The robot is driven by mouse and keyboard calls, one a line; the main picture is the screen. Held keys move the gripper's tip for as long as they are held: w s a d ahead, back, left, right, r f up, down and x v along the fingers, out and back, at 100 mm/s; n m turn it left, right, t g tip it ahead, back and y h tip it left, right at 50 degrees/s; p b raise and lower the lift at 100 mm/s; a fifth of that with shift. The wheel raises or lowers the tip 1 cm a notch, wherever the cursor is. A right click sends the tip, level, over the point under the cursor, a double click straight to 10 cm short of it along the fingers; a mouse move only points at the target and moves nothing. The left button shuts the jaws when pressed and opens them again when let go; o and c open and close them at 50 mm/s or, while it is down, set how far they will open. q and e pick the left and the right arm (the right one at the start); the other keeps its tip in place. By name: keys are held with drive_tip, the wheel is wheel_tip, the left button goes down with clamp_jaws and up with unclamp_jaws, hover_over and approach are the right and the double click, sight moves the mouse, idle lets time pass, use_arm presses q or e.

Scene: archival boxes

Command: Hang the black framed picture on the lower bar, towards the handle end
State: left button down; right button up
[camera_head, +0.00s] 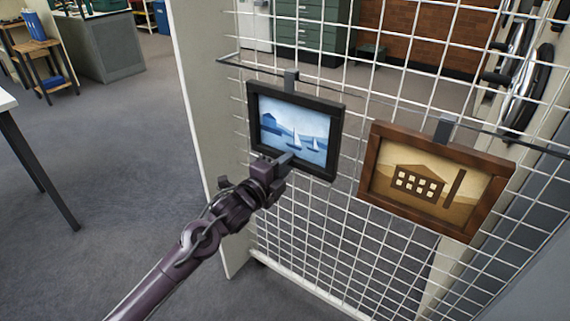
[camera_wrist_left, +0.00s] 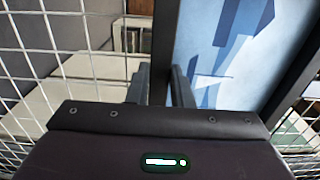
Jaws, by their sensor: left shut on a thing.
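The black framed picture (camera_head: 338,135), a blue scene with white sails, hangs or is held in front of the white wire mesh panel. A grey hook (camera_head: 291,80) at its top overlaps the thin dark bar (camera_head: 240,65) in the head view; I cannot tell whether it rests on the bar. My left gripper (camera_head: 284,160) is shut on the frame's lower edge. In the left wrist view, the fingers (camera_wrist_left: 161,85) are on either side of the dark frame edge (camera_wrist_left: 166,45). My right gripper is not in view.
A brown framed picture (camera_head: 375,192) with a building hangs by a grey hook to the right, close beside the black one. The white mesh panel (camera_head: 330,250) stands behind both. Dark wheel-like handles (camera_head: 525,88) are at the far right. Open grey floor (camera_head: 110,190) lies left.

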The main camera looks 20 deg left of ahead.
use_arm(q)
drive_tip(key=shift+f, duration=0.35)
idle(0.4)
drive_tip(key=c, duration=1.2)
unclamp_jaws()
drive_tip(key=shift+f, duration=0.25)
drive_tip(key=shift+c, duration=0.2)
drive_tip(key=shift+r, duration=0.1)
drive_tip(key=p+v, duration=0.3)
drive_tip(key=v, duration=0.8)
drive_tip(key=shift+p, duration=0.3)
